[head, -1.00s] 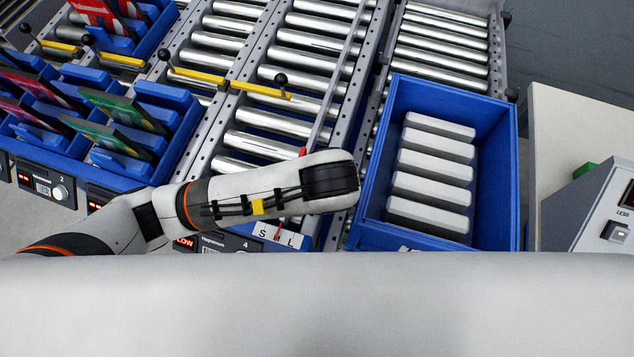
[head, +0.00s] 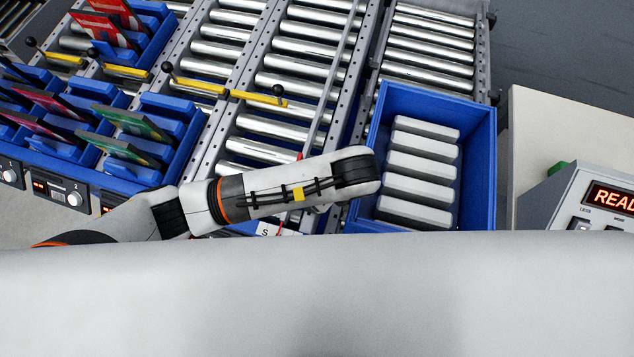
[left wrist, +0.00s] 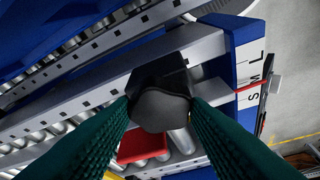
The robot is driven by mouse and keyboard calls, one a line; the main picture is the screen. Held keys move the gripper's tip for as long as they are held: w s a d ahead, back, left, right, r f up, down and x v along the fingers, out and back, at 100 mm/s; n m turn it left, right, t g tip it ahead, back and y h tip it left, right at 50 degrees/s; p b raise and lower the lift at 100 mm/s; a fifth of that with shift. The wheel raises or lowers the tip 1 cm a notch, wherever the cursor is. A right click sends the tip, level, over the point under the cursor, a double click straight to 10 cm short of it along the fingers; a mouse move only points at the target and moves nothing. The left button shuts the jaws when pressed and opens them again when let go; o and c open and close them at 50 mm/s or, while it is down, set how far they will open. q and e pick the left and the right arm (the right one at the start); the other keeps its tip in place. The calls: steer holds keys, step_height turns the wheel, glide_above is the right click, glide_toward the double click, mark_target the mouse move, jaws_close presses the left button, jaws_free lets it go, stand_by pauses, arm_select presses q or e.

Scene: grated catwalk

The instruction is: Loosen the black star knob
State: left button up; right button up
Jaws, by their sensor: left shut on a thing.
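The black star knob (left wrist: 162,112) is in the middle of the left wrist view, on a grey metal rail. My left gripper (left wrist: 160,101) has its two green ribbed fingers on either side of the knob, shut on it. In the head view my left arm comes in from the left and its end hangs over the rail, hiding the knob and the fingers. A scale marked S, M and L (left wrist: 254,80) lies beside the knob, with a red pointer (left wrist: 246,87) near M. My right gripper is not in view.
A blue bin (head: 488,160) with several grey-white blocks stands right of my arm. Roller lanes (head: 310,60) with yellow bars (head: 257,98) run behind. Blue racks (head: 125,172) holding coloured cards are at left. A control box (head: 600,200) with a lit display is at right.

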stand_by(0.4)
arm_select(q)
steer(key=o, duration=1)
steer(key=shift+c, duration=0.2)
steer(key=shift+d+r+p, duration=0.1)
steer(key=shift+r+p, duration=0.25)
steer(key=shift+r, duration=0.05)
steer(key=p+v, duration=0.6)
steer(key=v, duration=0.5)
steer(key=shift+s, duration=0.2)
steer(key=shift+d, duration=0.1)
